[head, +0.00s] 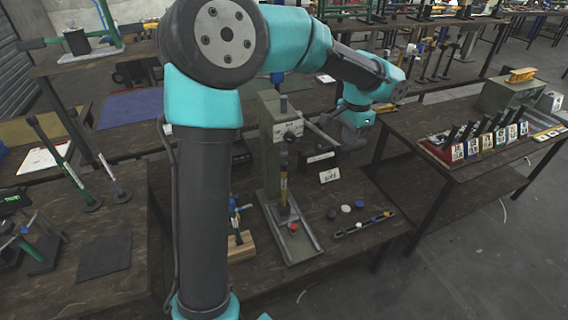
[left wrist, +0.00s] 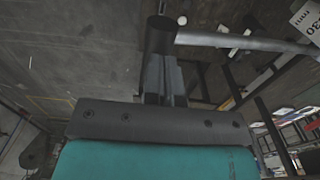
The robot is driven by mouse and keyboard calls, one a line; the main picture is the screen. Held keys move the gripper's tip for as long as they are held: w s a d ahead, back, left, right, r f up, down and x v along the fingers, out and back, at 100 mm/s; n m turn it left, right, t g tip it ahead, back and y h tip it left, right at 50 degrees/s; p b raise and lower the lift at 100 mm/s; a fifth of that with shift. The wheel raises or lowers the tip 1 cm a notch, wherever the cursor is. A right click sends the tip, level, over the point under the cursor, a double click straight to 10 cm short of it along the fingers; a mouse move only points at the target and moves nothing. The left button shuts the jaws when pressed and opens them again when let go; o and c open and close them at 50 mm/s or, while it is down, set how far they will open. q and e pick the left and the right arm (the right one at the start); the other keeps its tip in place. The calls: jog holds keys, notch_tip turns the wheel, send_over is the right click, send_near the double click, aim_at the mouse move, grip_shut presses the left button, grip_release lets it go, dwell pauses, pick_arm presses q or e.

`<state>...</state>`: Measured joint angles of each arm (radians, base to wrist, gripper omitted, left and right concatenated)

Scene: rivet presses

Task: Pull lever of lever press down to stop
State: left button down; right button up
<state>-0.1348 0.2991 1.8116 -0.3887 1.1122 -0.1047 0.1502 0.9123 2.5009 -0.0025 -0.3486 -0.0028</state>
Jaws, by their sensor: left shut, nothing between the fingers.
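The lever press has a grey-green column (head: 269,135) and a flat base plate with a red-topped part (head: 293,227) on it. Its lever, a grey rod (head: 322,136), extends right from the press head. In the left wrist view the lever rod (left wrist: 240,42) runs right from a dark cylindrical end grip (left wrist: 160,36). My left gripper (head: 345,132) is beside the lever's outer end, its fingers (left wrist: 165,72) shut and empty. The fingertips appear right at the dark grip; I cannot tell whether they touch it. My right gripper is not in view.
A white label card (head: 329,175), several small caps (head: 346,209) and a tool strip (head: 364,223) lie right of the press. A wooden block (head: 241,246) stands left of its base. Another table at right holds a labelled rack (head: 458,152). My left arm covers much of the left-centre view.

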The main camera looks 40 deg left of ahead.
pick_arm(q)
jog(key=shift+w+a+r, duration=0.15)
jog(key=shift+a+r, duration=0.1)
jog(key=shift+r, duration=0.7)
jog(key=shift+w+a+r, duration=0.1)
jog(key=shift+a+r, duration=0.2)
jog(key=shift+r, duration=0.65)
jog(key=shift+w+a+r, duration=0.15)
jog(key=shift+a+r, duration=0.1)
jog(key=shift+r, duration=0.7)
jog(key=a+r, duration=0.1)
jog(key=r, duration=0.2)
jog(key=w+a+r, duration=0.1)
jog(key=r, duration=0.1)
jog(key=shift+a+r, duration=0.1)
jog(key=shift+a, duration=0.2)
jog(key=shift+w+r, duration=0.1)
notch_tip(320, 180, up, 5)
jog(key=shift+f, duration=0.1)
